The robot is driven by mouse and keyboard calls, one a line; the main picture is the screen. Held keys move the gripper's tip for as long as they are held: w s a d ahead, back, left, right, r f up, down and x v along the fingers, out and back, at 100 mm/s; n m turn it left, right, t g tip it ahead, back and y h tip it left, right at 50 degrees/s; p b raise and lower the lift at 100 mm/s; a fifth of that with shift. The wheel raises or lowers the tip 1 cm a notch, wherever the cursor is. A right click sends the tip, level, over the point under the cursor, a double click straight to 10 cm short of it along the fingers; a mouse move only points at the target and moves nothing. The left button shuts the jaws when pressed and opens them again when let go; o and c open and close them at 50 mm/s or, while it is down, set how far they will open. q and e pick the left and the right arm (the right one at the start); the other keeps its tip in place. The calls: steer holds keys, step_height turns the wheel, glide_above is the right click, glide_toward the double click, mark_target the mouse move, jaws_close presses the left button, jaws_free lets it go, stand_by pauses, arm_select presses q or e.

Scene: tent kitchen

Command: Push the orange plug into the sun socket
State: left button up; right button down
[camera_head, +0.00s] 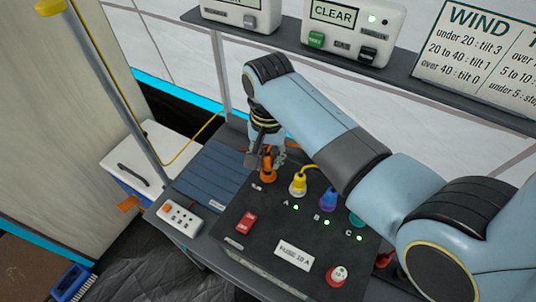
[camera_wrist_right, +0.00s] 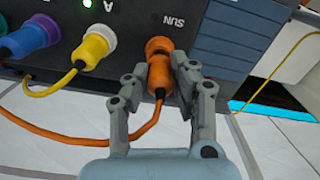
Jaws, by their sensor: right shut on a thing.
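The orange plug (camera_head: 267,171) stands at the left back of the dark panel box (camera_head: 247,203). In the right wrist view the orange plug (camera_wrist_right: 159,84) is between the two fingers of my right gripper (camera_wrist_right: 159,88), which is shut on it. Its wide orange collar (camera_wrist_right: 158,46) is at the panel, beside the SUN label (camera_wrist_right: 173,22). The sun socket is hidden behind the plug, and I cannot tell how deep the plug sits. Its orange cord (camera_wrist_right: 95,135) loops away to the left. My left gripper is not in view.
A yellow plug (camera_head: 299,183), a blue-purple plug (camera_head: 328,199) and a teal plug (camera_head: 356,219) stand in a row on the panel. A blue ribbed mat (camera_head: 210,179) lies left of the box.

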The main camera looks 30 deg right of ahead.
steer(key=shift+f+b, duration=0.4)
steer(key=shift+f, duration=0.6)
steer(key=c, duration=1)
jaws_free()
steer(key=shift+c, duration=0.2)
step_height(320, 180, up, 11)
steer(key=shift+f, duration=0.1)
steer(key=shift+r, duration=0.6)
